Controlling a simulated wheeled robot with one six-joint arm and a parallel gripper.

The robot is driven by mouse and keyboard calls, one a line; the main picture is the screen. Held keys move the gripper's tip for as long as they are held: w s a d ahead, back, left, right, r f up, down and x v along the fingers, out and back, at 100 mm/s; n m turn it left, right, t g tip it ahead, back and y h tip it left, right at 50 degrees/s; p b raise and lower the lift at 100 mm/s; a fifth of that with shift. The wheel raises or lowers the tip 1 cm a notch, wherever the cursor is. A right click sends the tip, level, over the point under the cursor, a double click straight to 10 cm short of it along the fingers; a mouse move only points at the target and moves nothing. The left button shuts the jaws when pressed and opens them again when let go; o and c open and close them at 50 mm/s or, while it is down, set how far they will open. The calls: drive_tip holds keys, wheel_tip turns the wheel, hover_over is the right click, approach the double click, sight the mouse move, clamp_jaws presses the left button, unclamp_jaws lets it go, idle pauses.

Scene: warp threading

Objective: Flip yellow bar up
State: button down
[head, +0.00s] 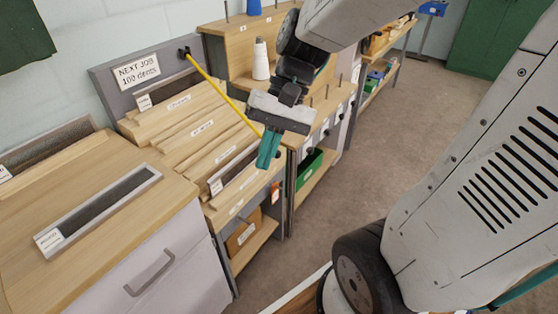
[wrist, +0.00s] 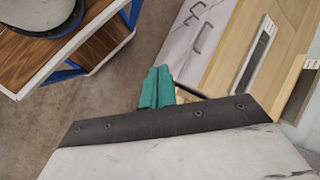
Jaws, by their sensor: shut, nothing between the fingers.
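The yellow bar (head: 222,92) is a thin rod. Its upper end meets a dark pivot (head: 185,52) on the grey back panel, and it slopes down to the right across the stepped wooden slats. My gripper (head: 267,156) has teal fingers and is shut with nothing in it. It is at the bar's lower right end, where the gripper hides part of the bar, so I cannot tell whether they touch. In the wrist view the shut teal fingers (wrist: 157,88) show, but I do not see the bar.
A sign (head: 136,72) reading "NEXT JOB 100 dents" is on the grey panel. A wooden cabinet (head: 150,235) with a dark slotted frame (head: 98,212) stands at left. A white cone (head: 261,60) stands on the shelf behind. The floor (head: 420,125) to the right is clear.

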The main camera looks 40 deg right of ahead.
drive_tip(key=w+d+f+m+t+y, duration=0.4)
drive_tip(key=w+d+f+m, duration=0.1)
drive_tip(key=w+f+m, duration=0.25)
drive_tip(key=w+d+f+m+t+y, duration=0.35)
drive_tip(key=w+f+m, duration=0.25)
drive_tip(key=w, duration=0.3)
drive_tip(key=m+t+h, duration=0.7)
drive_tip(key=m+t, duration=0.2)
drive_tip(key=m, duration=0.5)
approach(270, 167)
drive_tip(key=x, duration=0.6)
drive_tip(key=shift+w+f, duration=0.15)
drive_tip(key=shift+f, duration=0.1)
drive_tip(key=shift+h, duration=0.25)
drive_tip(key=shift+s+d+r, duration=0.15)
drive_tip(key=shift+d+r, duration=0.05)
drive_tip(key=shift+r, duration=0.8)
drive_tip(key=shift+s+d+r, duration=0.15)
drive_tip(key=shift+d+r, duration=0.05)
drive_tip(key=shift+r, duration=0.8)
